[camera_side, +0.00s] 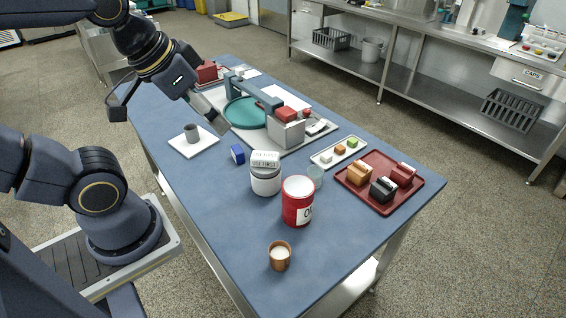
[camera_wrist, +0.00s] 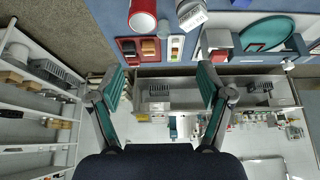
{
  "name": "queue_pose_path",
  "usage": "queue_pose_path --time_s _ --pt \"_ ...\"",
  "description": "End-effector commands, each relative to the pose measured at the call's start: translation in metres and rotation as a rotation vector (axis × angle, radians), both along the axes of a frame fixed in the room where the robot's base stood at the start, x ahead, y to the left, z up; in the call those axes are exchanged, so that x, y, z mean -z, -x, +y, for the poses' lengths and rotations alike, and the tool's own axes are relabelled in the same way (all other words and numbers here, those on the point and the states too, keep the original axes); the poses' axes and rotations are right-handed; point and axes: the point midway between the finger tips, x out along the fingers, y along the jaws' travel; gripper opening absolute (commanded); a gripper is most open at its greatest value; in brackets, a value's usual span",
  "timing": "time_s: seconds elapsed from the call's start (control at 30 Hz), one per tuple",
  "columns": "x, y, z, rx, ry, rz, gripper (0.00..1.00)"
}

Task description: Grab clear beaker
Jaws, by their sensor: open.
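The clear beaker (camera_side: 315,177) is a small, pale see-through cup. It stands on the blue table between the white lidded jar (camera_side: 265,180), the red can (camera_side: 298,203) and the white strip tray (camera_side: 325,163). In the side view my gripper (camera_side: 210,117) is above the left part of the table, well apart from the beaker. Its fingertips are hard to make out there.
A red tray (camera_side: 350,184) with several small blocks is right of the beaker. A copper cup (camera_side: 280,257) stands near the front. A teal disc (camera_side: 245,112) and a grey-and-red device (camera_side: 287,128) are behind. A grey cup (camera_side: 191,132) and a blue block (camera_side: 237,154) are left.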

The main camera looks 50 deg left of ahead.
Motion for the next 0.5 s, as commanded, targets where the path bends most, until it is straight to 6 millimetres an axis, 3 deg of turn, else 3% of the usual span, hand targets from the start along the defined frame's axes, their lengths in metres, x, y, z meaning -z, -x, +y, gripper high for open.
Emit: queue_pose_path --time_s 0.23,0.3,0.37,0.5 --pt "-0.001 0.0 0.0 0.014 -0.008 0.002 0.79" --pt "-0.016 -0.007 0.0 0.025 -0.013 -0.029 0.79" --pt "-0.032 -0.019 0.0 0.038 -0.02 -0.046 0.79" --pt "-0.059 -0.068 0.0 0.069 -0.035 -0.016 0.79"
